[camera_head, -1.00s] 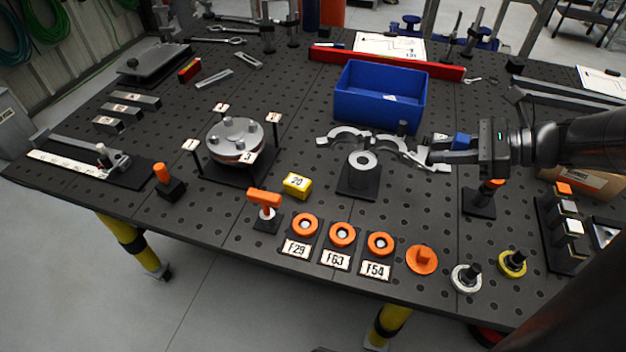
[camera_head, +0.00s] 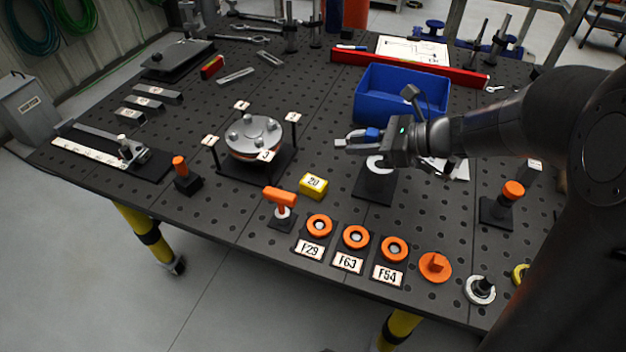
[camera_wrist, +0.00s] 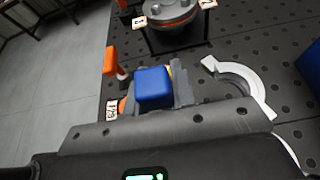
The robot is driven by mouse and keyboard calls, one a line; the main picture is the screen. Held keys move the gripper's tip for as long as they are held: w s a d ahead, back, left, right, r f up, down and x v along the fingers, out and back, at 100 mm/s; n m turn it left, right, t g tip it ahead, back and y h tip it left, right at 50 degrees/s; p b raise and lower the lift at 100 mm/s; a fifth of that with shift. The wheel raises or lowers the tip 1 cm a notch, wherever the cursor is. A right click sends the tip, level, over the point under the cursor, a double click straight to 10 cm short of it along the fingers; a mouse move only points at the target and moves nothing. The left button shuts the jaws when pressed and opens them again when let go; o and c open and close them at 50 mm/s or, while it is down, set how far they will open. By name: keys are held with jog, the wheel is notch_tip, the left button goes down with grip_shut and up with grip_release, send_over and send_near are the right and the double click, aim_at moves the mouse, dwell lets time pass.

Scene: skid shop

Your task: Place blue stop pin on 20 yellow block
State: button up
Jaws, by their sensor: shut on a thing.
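The blue stop pin (camera_head: 371,134) is held between the fingers of my gripper (camera_head: 352,144). In the wrist view the blue pin (camera_wrist: 153,87) shows as a blue block between the grey fingers (camera_wrist: 155,92). My gripper is shut on it, above the table, over the black stand with a pale ring. The yellow block (camera_head: 313,186) marked 20 sits on the table, left of and nearer than my gripper. In the wrist view it is mostly hidden behind the blue pin.
An orange-topped T-handle (camera_head: 280,197) stands just left of the yellow block. Orange rings (camera_head: 355,237) with labels lie in front of it. A round flange (camera_head: 254,138) stands to the left, the ringed stand (camera_head: 373,184) to the right. A blue bin (camera_head: 400,95) is behind.

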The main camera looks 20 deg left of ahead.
send_over(309, 180)
jog(key=f, duration=0.7)
jog(key=shift+s+a+f, duration=0.1)
jog(key=shift+a, duration=0.1)
jog(key=shift+a+f, duration=0.1)
jog(key=shift+f, duration=1.95)
jog(key=shift+f, duration=0.1)
jog(key=o, duration=1)
jog(key=shift+d+r, duration=0.25)
jog(key=shift+d, duration=0.05)
jog(key=v, duration=1.1)
jog(key=shift+d, duration=0.25)
